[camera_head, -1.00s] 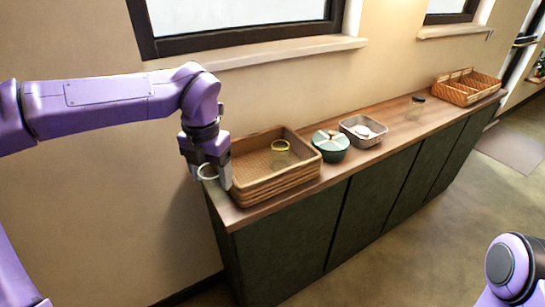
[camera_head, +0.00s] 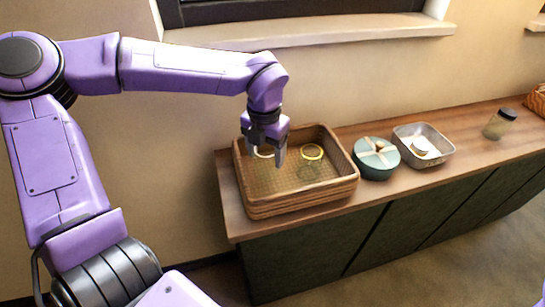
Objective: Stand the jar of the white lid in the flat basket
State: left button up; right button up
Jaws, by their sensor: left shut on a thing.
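My left gripper (camera_head: 268,147) is shut on a clear jar with a white ring at its top (camera_head: 263,153). The fingers partly hide the jar, and its clear body is hard to make out. The gripper and jar are over the back left part of the low, wide wicker basket (camera_head: 300,202). I cannot tell whether the jar's base touches the basket floor. A clear jar with a yellow ring (camera_head: 311,152) stands upright inside the basket, to the right of the gripper. My right gripper is not in view.
Right of the basket on the wooden counter (camera_head: 480,112) are a round teal box (camera_head: 376,163), a metal tin (camera_head: 440,150) holding a small round pale thing (camera_head: 421,147), and a dark-lidded jar (camera_head: 499,124). Another wicker basket (camera_head: 537,99) is cut off at the right edge. The basket's front part is clear.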

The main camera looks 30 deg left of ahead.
pick_arm(q)
jog(key=f, duration=0.1)
jog(key=w+f, duration=0.1)
jog(key=f, duration=0.1)
jog(key=shift+w+f, duration=0.25)
jog(key=shift+f, duration=0.05)
jog(key=shift+w+f, duration=0.15)
jog(key=shift+w, duration=0.15)
jog(key=o, duration=1.2)
jog(key=shift+s, duration=0.15)
jog(key=shift+c, duration=0.2)
jog(key=shift+o, duration=1.3)
jog(key=shift+s+r, duration=0.25)
jog(key=shift+s, duration=0.15)
jog(key=shift+w, duration=0.2)
jog(key=shift+w+r, duration=0.15)
jog(key=shift+r, duration=0.15)
notch_tip(320, 180, up, 11)
jog(key=shift+s+r+b, duration=0.2)
jog(key=shift+b, duration=0.1)
